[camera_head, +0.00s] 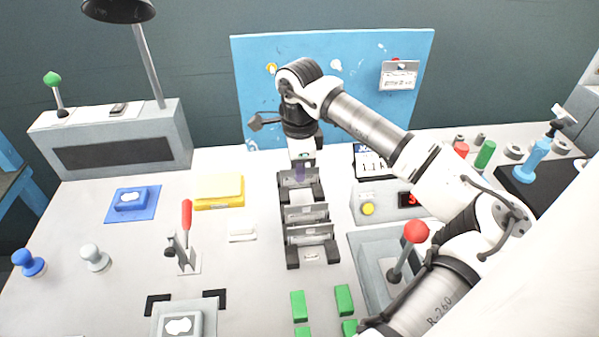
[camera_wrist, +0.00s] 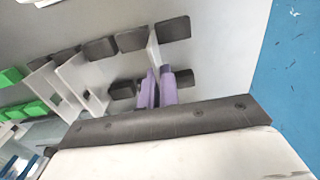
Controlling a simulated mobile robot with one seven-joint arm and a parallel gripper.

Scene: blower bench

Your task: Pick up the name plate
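Several grey-white plates stand upright in a dark slotted rack (camera_head: 292,252) in the middle of the bench. I take the name plate to be one of these, but no lettering is readable. My gripper (camera_head: 300,176) points down at the rack's far end. Its purple fingertips, also in the wrist view (camera_wrist: 158,90), are close together at the end plate (camera_wrist: 154,46). That plate's edge runs toward the narrow gap between the fingers. Whether they press on it cannot be told. Two more plates (camera_head: 306,213) stand in the nearer slots.
A yellow box (camera_head: 218,190) and a red-handled clamp (camera_head: 186,225) stand left of the rack. A box with a yellow button (camera_head: 367,209) and a grey tray with a red-knobbed lever (camera_head: 416,232) are right. Green blocks (camera_head: 299,306) lie in front. A blue board (camera_head: 258,75) stands behind.

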